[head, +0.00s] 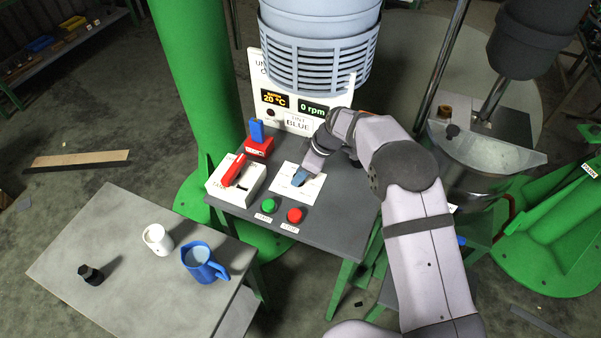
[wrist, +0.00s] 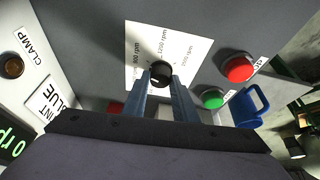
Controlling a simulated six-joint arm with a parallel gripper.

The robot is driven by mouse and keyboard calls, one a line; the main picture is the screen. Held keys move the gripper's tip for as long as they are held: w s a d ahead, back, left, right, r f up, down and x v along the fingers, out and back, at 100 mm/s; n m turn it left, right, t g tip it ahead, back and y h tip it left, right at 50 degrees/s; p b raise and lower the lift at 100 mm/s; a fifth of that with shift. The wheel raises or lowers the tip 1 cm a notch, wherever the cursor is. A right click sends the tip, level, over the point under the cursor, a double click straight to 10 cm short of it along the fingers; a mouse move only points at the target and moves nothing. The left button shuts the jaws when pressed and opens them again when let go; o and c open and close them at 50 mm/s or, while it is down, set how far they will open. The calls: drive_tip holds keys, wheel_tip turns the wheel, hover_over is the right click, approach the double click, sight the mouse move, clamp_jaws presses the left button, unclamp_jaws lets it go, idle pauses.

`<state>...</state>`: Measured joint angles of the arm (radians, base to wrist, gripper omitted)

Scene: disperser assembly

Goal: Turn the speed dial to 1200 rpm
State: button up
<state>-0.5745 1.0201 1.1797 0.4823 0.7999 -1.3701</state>
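The speed dial (wrist: 160,72) is a black round knob on a white label plate (wrist: 172,40) in the wrist view. The plate carries several rpm marks, with 1200 rpm near its middle. A small pale mark shows on the knob's lower left side; its exact setting is hard to read. My gripper (wrist: 161,79) has its two blue fingers on either side of the knob, their tips seemingly against it. In the head view my gripper (head: 300,178) reaches down onto the plate and hides the dial. The display (head: 313,108) reads 0 rpm.
A green button (head: 268,205) and a red button (head: 295,215) sit in front of the plate. A red-handled switch box (head: 225,190) and a blue-handled switch (head: 257,133) stand left. A blue jug (head: 197,257) and white cup (head: 158,239) are on the lower table.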

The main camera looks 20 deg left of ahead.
drive_tip(key=shift+m+b, duration=0.3)
drive_tip(key=shift+b, duration=0.05)
drive_tip(key=shift+f+m+t+b, duration=0.1)
drive_tip(key=shift+m+t+b, duration=0.2)
drive_tip(key=shift+m+b, duration=0.2)
drive_tip(key=shift+s+m+t+b, duration=0.15)
drive_tip(key=shift+m+t+b, duration=0.25)
drive_tip(key=shift+m, duration=0.8)
drive_tip(key=m, duration=0.2)
drive_tip(key=m+t+h+p, duration=0.1)
drive_tip(key=m, duration=0.1)
drive_tip(key=shift+s+r+t, duration=0.15)
drive_tip(key=shift+r+t, duration=0.05)
drive_tip(key=shift+t, duration=0.1)
drive_tip(key=shift+a+f+m+t+h, duration=0.1)
drive_tip(key=shift+m+t+h, duration=0.15)
drive_tip(key=shift+m, duration=0.7)
drive_tip(key=shift+a+f+m+t+h, duration=0.15)
drive_tip(key=shift+m+h, duration=0.2)
drive_tip(key=shift+m, duration=0.6)
drive_tip(key=shift+s+d+r+m, duration=0.1)
drive_tip(key=shift+d+m, duration=0.05)
drive_tip(key=shift+m, duration=0.15)
drive_tip(key=o, duration=1)
drive_tip(key=shift+o, duration=0.2)
drive_tip(key=shift+r, duration=0.2)
